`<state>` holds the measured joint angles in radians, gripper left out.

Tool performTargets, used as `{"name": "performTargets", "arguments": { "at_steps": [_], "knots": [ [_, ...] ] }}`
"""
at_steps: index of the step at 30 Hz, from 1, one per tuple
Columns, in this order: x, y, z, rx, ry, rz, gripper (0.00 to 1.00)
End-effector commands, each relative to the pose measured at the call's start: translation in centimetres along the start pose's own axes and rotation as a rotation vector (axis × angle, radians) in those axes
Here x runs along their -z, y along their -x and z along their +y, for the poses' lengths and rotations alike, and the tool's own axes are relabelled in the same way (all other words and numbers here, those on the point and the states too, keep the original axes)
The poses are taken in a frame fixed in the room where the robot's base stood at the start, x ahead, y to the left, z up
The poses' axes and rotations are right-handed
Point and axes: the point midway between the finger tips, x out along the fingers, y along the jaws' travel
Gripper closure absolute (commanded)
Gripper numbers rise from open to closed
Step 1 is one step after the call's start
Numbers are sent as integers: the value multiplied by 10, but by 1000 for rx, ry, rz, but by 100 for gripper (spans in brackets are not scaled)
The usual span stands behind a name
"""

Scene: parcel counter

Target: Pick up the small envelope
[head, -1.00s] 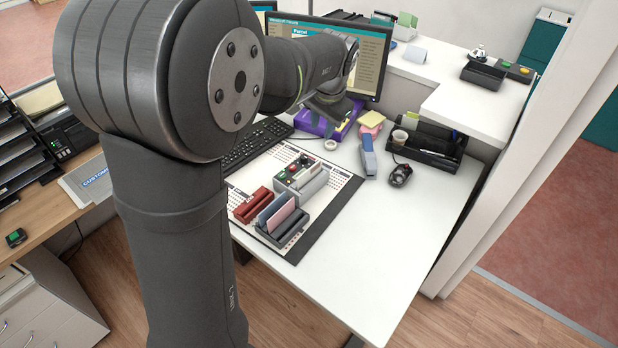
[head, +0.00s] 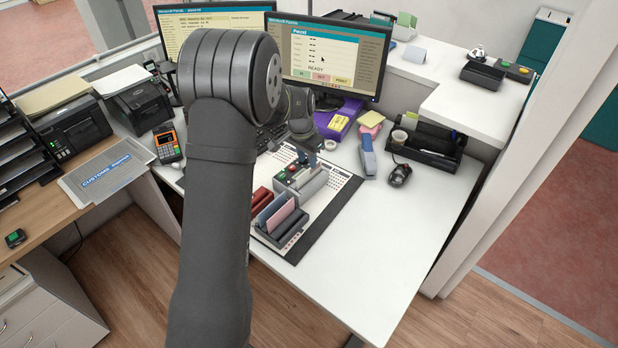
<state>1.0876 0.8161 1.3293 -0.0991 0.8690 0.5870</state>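A dark slotted holder (head: 287,238) stands on the printed desk mat (head: 338,187). An upright pink flat piece (head: 280,215) and a blue-grey one beside it stand in the holder. Either could be the small envelope; I cannot tell which. My gripper (head: 311,156) is above the mat, behind the holder, close to the grey box with red and green buttons (head: 301,177). It is small and dark in the head view. I cannot make out its fingers, or whether it holds anything or touches the box.
A red holder (head: 262,200) stands left of the dark one. A blue stapler-like item (head: 368,155), a mouse (head: 399,175) and a black organizer (head: 429,143) are to the right. Monitors (head: 332,55) stand behind. The desk's front right (head: 385,240) is clear.

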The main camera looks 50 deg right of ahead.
Motion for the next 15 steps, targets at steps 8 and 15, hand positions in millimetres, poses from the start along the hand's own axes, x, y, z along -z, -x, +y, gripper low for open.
{"name": "performTargets", "arguments": {
  "at_steps": [8,15],
  "knots": [
    [0,-18,0,0,0,0,71],
    [-1,-51,0,-1,-1,-2,71]
  ]
}}
